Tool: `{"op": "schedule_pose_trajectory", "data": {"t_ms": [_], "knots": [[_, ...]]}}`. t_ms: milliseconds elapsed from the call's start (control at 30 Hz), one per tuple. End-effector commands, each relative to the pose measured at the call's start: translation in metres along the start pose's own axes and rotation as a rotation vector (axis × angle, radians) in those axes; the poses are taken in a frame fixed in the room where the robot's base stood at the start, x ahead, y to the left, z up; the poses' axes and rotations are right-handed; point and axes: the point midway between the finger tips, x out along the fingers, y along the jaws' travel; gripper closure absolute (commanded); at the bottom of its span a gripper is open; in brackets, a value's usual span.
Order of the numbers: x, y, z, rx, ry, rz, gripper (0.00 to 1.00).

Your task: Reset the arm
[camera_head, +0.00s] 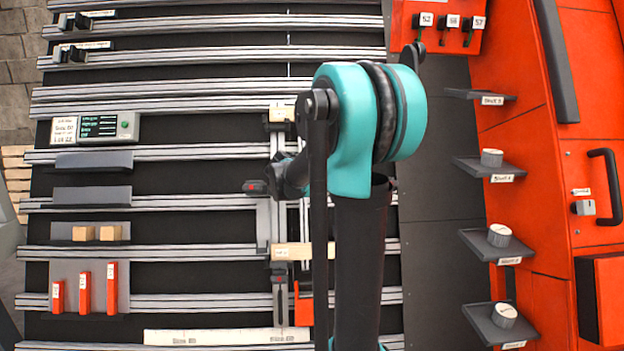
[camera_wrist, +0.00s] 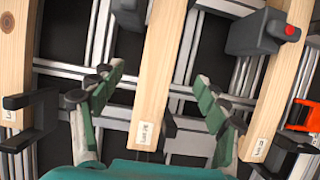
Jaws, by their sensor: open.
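My gripper (camera_wrist: 158,76) shows in the wrist view with its two green-padded fingers spread wide apart. A labelled wooden slat (camera_wrist: 165,50) runs between and beyond the fingers, and both pads stand clear of it. In the head view my teal and black arm (camera_head: 352,130) reaches over the right part of the rail bed, and my gripper is hidden behind it. Part of a wooden slat (camera_head: 296,251) shows beside the arm there.
More wooden slats lie to the left (camera_wrist: 14,60) and right (camera_wrist: 284,90) in the wrist view. A dark clamp (camera_wrist: 258,32) with a red button and an orange part (camera_wrist: 302,116) are at the right. An orange cabinet (camera_head: 540,150) with small shelves stands right of the rails (camera_head: 200,205).

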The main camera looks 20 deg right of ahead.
Motion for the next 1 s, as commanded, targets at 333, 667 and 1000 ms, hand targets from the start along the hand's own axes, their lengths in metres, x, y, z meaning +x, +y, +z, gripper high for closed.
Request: {"op": "schedule_pose_trajectory", "data": {"t_ms": [333, 667, 1000], "knots": [[-0.013, -0.029, 0.008, 0.09, 0.008, -0.055, 0.25], [-0.108, -0.216, 0.037, 0.649, 0.016, -0.449, 0.25], [-0.213, -0.373, 0.043, 1.057, -0.053, -0.842, 0.25]]}}
